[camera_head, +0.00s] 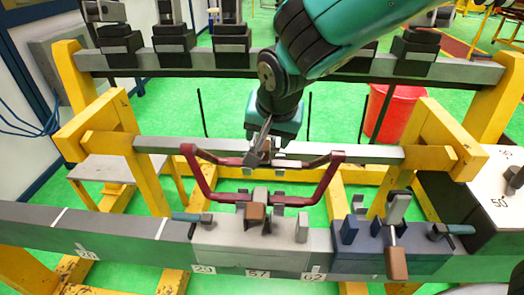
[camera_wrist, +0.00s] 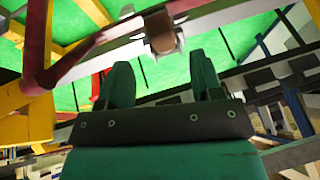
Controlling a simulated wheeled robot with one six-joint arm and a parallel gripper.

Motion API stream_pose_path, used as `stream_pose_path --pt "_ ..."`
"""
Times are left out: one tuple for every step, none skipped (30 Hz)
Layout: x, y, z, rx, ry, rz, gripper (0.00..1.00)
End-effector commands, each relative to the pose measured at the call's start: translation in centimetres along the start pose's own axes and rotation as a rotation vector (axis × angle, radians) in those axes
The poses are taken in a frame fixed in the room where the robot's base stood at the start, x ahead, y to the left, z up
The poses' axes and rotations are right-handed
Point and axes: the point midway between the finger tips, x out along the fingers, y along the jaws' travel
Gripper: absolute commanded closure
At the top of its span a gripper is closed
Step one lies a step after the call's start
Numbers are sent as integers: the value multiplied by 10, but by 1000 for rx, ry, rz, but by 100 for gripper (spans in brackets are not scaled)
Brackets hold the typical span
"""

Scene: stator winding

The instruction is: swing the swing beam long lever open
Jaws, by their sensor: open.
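The grey swing beam (camera_head: 370,153) runs across the middle of the head view, with a dark red coil frame (camera_head: 330,180) around its centre. My gripper (camera_head: 262,150) is over the centre of this beam and hides much of the clamp there. In the wrist view my gripper (camera_wrist: 160,78) is open, its two dark green fingers apart with nothing between them. A brown-tipped lever end (camera_wrist: 162,42) shows just beyond the fingertips, roughly centred in the gap. It looks like the beam's long lever, but I cannot tell for sure. I see no contact.
The lower grey beam (camera_head: 130,228) carries a centre clamp with a brown knob (camera_head: 255,212) and a right clamp with a brown-ended lever (camera_head: 396,262). Yellow supports (camera_head: 437,140) flank the swing beam. A red bin (camera_head: 398,112) stands behind.

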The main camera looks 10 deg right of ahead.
Motion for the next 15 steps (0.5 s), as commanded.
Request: stream_pose_path --pt "13 1 0 0 -4 5 40" --pt "20 1 0 0 -3 4 40" --pt "28 1 1 0 -4 4 40" --pt "34 0 0 -1 -4 4 40" --pt "40 0 0 -1 -3 4 40" --pt "48 0 0 -1 -3 4 40" --pt "53 0 0 -1 -3 3 40" --pt "58 0 0 -1 -2 2 40" --pt "63 0 0 -1 -2 2 40" --pt "67 0 0 -1 -2 3 40" --pt "70 0 0 -1 -1 1 40" --pt "74 0 0 -1 -1 1 40" --pt "76 0 0 -1 -1 1 40" --pt "78 0 0 -1 -1 1 40" --pt "79 0 0 -1 -1 0 40"
